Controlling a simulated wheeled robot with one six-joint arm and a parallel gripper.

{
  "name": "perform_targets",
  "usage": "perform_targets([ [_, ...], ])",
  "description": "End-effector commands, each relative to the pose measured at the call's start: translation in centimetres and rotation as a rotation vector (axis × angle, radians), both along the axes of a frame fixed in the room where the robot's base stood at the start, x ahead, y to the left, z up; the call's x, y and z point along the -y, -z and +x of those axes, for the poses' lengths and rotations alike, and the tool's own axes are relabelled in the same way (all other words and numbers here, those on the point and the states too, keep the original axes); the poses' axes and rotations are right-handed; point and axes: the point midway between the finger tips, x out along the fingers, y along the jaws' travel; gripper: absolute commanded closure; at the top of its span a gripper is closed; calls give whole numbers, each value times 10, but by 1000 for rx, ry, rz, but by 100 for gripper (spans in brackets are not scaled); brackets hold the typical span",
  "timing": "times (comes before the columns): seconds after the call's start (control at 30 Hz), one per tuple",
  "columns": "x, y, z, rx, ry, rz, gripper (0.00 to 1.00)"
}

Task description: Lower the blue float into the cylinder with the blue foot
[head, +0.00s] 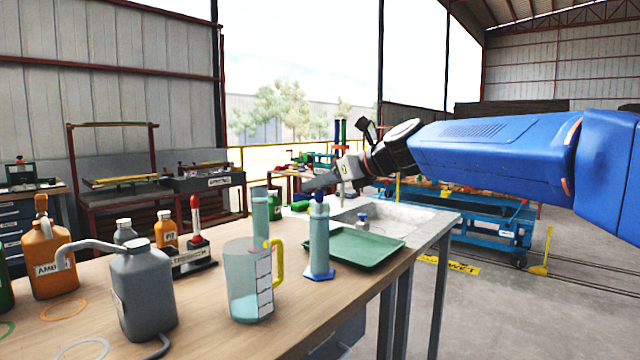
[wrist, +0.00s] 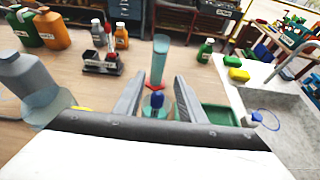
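The cylinder with the blue foot (head: 319,245) stands upright on the wooden table, left of the green tray. The blue float (head: 318,197) shows at its mouth, its blue top above the rim; how deep its lower part sits is hard to tell. My gripper (head: 310,185) is just above the float. In the wrist view my gripper (wrist: 158,84) has its two fingers spread, with the blue float (wrist: 156,101) seen between them and a gap on each side. A second clear cylinder (head: 261,214) stands behind the jug and also shows in the wrist view (wrist: 160,62).
A measuring jug (head: 243,285) with a yellow handle stands left of the cylinder. The green tray (head: 368,262) lies to the right. A red float (head: 196,222) stands in a dark rack. A grey wash bottle (head: 145,295) and orange bottles (head: 48,258) are at left.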

Motion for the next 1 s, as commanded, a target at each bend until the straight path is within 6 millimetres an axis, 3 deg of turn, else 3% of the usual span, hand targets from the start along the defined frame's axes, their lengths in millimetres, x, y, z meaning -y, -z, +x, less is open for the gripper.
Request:
perform_targets([
  [0.17, 3, -1, -2, 0, 1, 0, 63],
  [0.37, 21, -11, -16, 1, 2, 0, 63],
  [1.0, 111, -57, -85, 2, 4, 0, 63],
])
